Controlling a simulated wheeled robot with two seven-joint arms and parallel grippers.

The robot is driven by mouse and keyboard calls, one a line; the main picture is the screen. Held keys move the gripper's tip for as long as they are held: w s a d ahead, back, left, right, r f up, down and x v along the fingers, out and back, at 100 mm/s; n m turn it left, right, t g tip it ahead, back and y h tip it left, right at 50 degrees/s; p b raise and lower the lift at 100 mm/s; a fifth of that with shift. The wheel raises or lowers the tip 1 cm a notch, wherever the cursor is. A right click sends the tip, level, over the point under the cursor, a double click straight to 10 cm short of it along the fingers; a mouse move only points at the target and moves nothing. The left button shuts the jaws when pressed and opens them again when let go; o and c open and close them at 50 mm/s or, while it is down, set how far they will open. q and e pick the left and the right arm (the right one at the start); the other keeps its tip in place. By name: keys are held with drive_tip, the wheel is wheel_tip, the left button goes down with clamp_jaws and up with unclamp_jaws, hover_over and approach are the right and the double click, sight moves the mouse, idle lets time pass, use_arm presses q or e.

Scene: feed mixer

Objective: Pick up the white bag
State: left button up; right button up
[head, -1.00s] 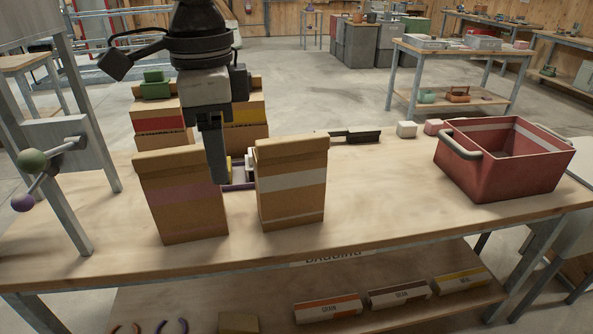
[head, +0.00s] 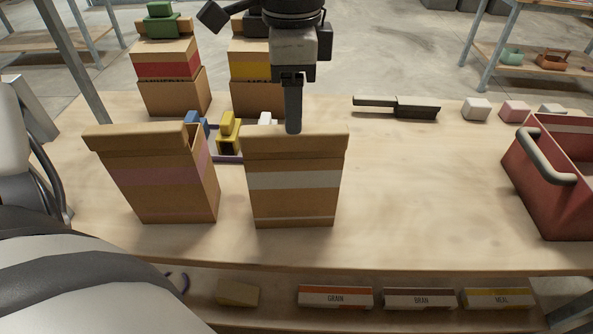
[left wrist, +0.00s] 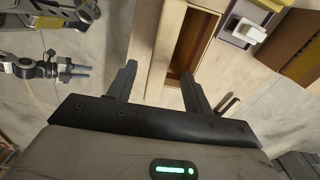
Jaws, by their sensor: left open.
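The white bag (head: 293,205) is a brown paper bag with a white band, standing upright on the bench in the head view. My left gripper (head: 293,125) points down at its top edge, with the lower fingertip part hidden behind the bag or inside its top. In the left wrist view, the two fingers (left wrist: 158,68) are spread apart, with a bag's open brown top (left wrist: 190,45) between and beyond them. Nothing is clearly held, and contact cannot be told.
A pink-banded bag (head: 165,185) stands close on the left. Red-banded (head: 168,70) and yellow-banded (head: 252,75) bags stand behind. A tray with small blocks, including a yellow one (head: 228,130), lies between. A red crate (head: 560,190) is at right; the bench between is clear.

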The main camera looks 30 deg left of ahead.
sight(294, 158)
use_arm(q)
wheel_tip(294, 158, down, 10)
drive_tip(key=shift+w+f, duration=0.1)
idle(0.4)
clamp_jaws()
